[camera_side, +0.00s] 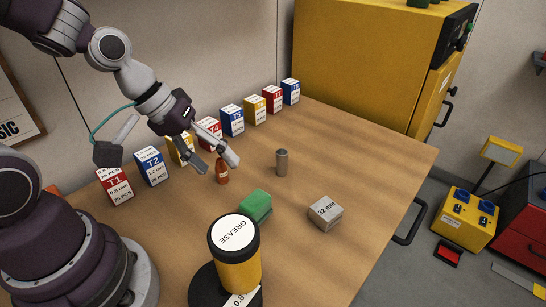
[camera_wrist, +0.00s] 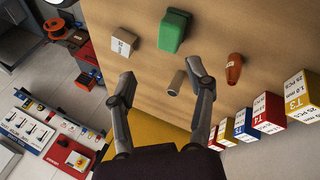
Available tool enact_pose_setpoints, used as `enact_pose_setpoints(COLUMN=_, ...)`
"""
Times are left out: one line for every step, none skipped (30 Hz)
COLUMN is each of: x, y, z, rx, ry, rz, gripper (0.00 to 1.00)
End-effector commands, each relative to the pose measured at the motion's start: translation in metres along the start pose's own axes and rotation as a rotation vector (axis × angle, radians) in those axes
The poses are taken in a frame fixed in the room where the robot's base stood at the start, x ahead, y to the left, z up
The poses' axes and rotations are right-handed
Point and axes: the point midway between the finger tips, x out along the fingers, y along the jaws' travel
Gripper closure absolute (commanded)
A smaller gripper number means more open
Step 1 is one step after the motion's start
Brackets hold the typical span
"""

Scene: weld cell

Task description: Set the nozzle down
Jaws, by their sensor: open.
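A small grey metal cylinder, seemingly the nozzle (camera_side: 282,162), stands upright on the wooden table. It also shows in the wrist view (camera_wrist: 177,82), in the gap between my fingers as seen in the picture. My gripper (camera_side: 217,165) is open and empty, above the table and left of the cylinder in the side view. Its two fingers show spread apart in the wrist view (camera_wrist: 163,82). The fingers look apart from the cylinder. An orange-brown bottle-shaped piece (camera_side: 222,174) stands just below the fingers in the side view.
A green block (camera_side: 256,206), a grey block marked 32 mm (camera_side: 326,212) and a yellow grease can (camera_side: 240,267) stand nearer the front. A row of labelled boxes (camera_side: 232,121) lines the back edge. The table's right side (camera_side: 370,165) is clear.

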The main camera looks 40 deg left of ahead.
Motion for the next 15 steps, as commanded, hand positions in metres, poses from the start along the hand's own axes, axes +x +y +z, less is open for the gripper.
enact_pose_setpoints(x=-0.020, y=0.001, z=-0.001, rx=0.163, ry=0.053, rz=-0.068, gripper=0.47)
enact_pose_setpoints(x=-0.031, y=-0.001, z=0.000, rx=0.242, ry=0.075, rz=-0.111, gripper=0.47)
enact_pose_setpoints(x=-0.045, y=-0.003, z=0.001, rx=0.330, ry=0.101, rz=-0.159, gripper=0.47)
enact_pose_setpoints(x=-0.055, y=-0.004, z=0.002, rx=0.383, ry=0.119, rz=-0.188, gripper=0.47)
enact_pose_setpoints(x=-0.064, y=-0.006, z=0.004, rx=0.426, ry=0.134, rz=-0.211, gripper=0.47)
enact_pose_setpoints(x=-0.074, y=-0.008, z=0.006, rx=0.472, ry=0.149, rz=-0.235, gripper=0.47)
enact_pose_setpoints(x=-0.080, y=-0.009, z=0.008, rx=0.498, ry=0.158, rz=-0.248, gripper=0.47)
enact_pose_setpoints(x=-0.084, y=-0.010, z=0.010, rx=0.517, ry=0.164, rz=-0.258, gripper=0.47)
enact_pose_setpoints(x=-0.089, y=-0.011, z=0.011, rx=0.536, ry=0.170, rz=-0.267, gripper=0.47)
enact_pose_setpoints(x=-0.091, y=-0.012, z=0.012, rx=0.545, ry=0.173, rz=-0.271, gripper=0.47)
enact_pose_setpoints(x=-0.093, y=-0.013, z=0.013, rx=0.551, ry=0.174, rz=-0.274, gripper=0.47)
enact_pose_setpoints(x=-0.094, y=-0.013, z=0.013, rx=0.555, ry=0.174, rz=-0.277, gripper=0.47)
enact_pose_setpoints(x=-0.094, y=-0.013, z=0.014, rx=0.556, ry=0.174, rz=-0.278, gripper=0.47)
enact_pose_setpoints(x=-0.094, y=-0.014, z=0.014, rx=0.556, ry=0.173, rz=-0.278, gripper=0.47)
enact_pose_setpoints(x=-0.094, y=-0.014, z=0.014, rx=0.555, ry=0.173, rz=-0.278, gripper=0.47)
